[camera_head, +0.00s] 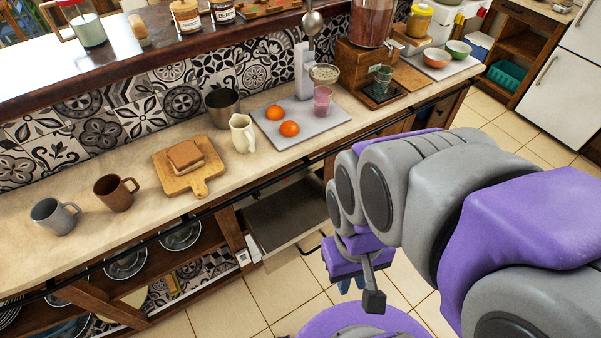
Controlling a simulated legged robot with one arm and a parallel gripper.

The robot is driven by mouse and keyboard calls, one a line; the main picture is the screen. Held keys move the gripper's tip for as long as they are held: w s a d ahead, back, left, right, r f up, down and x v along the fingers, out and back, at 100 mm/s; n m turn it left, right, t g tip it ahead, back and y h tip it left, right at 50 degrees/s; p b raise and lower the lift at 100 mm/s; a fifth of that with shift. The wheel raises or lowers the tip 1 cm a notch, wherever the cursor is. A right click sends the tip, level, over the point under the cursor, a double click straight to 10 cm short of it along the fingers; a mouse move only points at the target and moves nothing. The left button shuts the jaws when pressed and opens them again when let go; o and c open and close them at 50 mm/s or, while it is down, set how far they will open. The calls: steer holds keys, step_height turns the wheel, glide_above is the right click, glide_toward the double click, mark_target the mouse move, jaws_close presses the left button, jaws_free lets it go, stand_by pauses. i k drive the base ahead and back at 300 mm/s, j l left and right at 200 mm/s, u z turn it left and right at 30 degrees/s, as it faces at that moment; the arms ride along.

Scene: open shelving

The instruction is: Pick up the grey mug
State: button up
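The grey mug (52,216) stands upright at the left end of the beige counter (105,236), with its handle toward the right. A brown mug (115,193) stands just to its right, apart from it. My purple and grey arm comes in from the right. My gripper (362,292) points down in front of the counter, over the tiled floor, far to the right of the grey mug. It is partly hidden by the arm, and I cannot see whether its fingers are apart.
A cutting board (205,181) with a sandwich, a cream jug (242,133), a metal pot (222,108) and a grey tray (338,116) with oranges stand along the counter. A rail (147,243) runs along its front edge. Open shelves with glass bowls lie below. The counter front-left is clear.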

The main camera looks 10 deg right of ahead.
mark_target(49, 213)
steer(key=u, duration=1.7)
steer(key=i+z, duration=0.35)
steer(key=i, duration=0.85)
